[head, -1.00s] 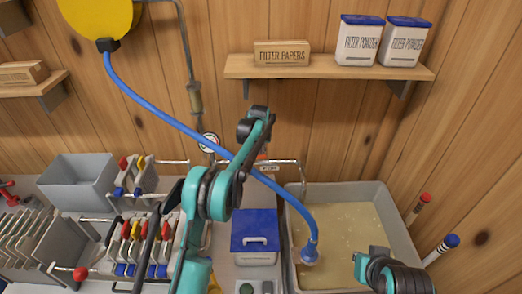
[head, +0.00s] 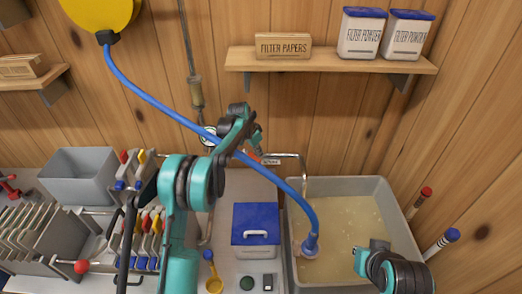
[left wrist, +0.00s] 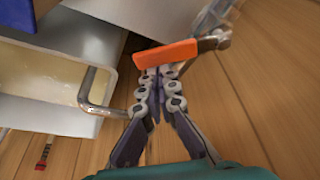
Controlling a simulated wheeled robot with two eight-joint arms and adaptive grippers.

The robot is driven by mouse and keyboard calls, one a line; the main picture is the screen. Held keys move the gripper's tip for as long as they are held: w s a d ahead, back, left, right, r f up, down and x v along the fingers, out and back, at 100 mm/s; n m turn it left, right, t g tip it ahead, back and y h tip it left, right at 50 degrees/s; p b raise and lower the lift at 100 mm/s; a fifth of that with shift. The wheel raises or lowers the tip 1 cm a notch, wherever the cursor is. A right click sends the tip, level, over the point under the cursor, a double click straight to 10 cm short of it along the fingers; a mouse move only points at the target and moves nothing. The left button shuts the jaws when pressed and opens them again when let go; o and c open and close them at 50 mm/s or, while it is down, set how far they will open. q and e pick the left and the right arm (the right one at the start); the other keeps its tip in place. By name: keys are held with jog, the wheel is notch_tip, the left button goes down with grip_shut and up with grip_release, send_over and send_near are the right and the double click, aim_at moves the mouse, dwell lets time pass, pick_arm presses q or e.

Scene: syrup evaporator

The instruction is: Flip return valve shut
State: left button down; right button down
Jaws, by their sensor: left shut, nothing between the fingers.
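The return valve's orange lever (left wrist: 166,55) shows in the left wrist view, lying across just beyond my fingertips. In the head view a small bit of orange (head: 257,152) shows by the bent metal pipe, next to a small label. My left gripper (left wrist: 155,76) has its fingers together, empty, with the tips at or against the lever's lower edge; I cannot tell if they touch. In the head view my left gripper (head: 258,143) is small, beside the valve and partly hidden by my arm. Part of my right arm shows at the lower right; its fingers are not clear.
A grey pan (head: 392,215) of pale liquid stands right of the valve, under the pipe spout. A blue hose (head: 160,118) hangs across in front of my left wrist. A blue-lidded box (head: 256,218) and yellow scoop (head: 212,275) are below. Rows of handles stand left.

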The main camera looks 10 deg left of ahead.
pick_arm(q)
jog(key=m, duration=0.1)
jog(key=s+a+m, duration=0.1)
jog(key=shift+s+m+g+h, duration=0.3)
jog(key=shift+m+g+h, duration=0.1)
jog(key=s+a+m, duration=0.1)
jog(key=m, duration=0.1)
jog(key=s+a+m+g, duration=0.1)
jog(key=m, duration=0.1)
jog(key=shift+a, duration=0.4)
jog(key=shift+r, duration=0.1)
jog(key=v, duration=1.1)
jog(key=shift+a+r, duration=0.3)
jog(key=shift+a, duration=0.05)
